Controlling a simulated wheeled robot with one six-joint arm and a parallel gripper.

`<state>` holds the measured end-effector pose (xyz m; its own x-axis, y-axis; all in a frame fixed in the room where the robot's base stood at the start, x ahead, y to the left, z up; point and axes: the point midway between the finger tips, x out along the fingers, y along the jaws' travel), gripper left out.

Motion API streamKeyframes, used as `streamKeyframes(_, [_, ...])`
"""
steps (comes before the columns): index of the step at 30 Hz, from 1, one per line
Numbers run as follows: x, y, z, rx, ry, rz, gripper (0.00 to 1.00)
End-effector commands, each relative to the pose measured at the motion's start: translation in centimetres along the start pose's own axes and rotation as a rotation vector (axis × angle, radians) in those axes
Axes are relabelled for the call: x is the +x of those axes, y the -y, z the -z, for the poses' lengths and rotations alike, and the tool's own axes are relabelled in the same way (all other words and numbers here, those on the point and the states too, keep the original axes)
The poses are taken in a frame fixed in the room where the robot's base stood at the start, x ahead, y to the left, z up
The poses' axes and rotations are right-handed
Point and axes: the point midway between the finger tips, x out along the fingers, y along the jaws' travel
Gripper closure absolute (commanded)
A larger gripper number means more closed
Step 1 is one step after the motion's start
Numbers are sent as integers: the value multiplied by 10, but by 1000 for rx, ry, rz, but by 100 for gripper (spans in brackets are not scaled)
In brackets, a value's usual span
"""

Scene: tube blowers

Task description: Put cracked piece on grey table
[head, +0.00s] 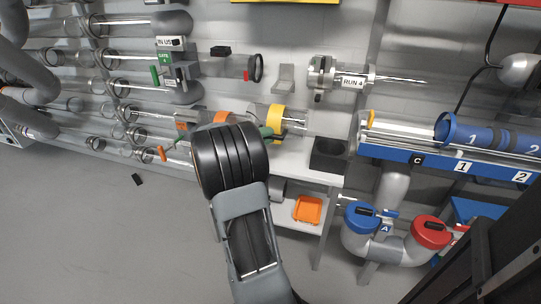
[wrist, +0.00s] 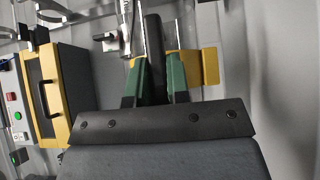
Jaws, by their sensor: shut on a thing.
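A clear tube piece with a yellow band (head: 277,118) is in the middle of the head view, beside my gripper (head: 266,133). A green finger shows against its left side; my arm hides the rest of the gripper. No crack is readable at this size. The grey table (head: 295,158) lies below the piece in the head view. I cannot tell whether the piece touches it.
A dark open box (head: 328,154) stands on the table's right end. An orange tray (head: 308,209) is on the shelf below. Clear tube runs cover the left wall. A RUN 4 tube (head: 350,80) is above. A blue rack (head: 440,160) stands right. A yellow-framed cabinet (wrist: 68,90) is left in the wrist view.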

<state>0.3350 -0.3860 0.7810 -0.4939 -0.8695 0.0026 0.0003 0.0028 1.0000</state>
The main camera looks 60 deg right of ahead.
Motion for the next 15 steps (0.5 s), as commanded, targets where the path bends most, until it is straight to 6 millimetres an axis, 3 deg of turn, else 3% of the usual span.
streamKeyframes(3, [10,18,8,3,2,-2,100])
streamKeyframes(15, [22,35,19,4,-1,-2,100])
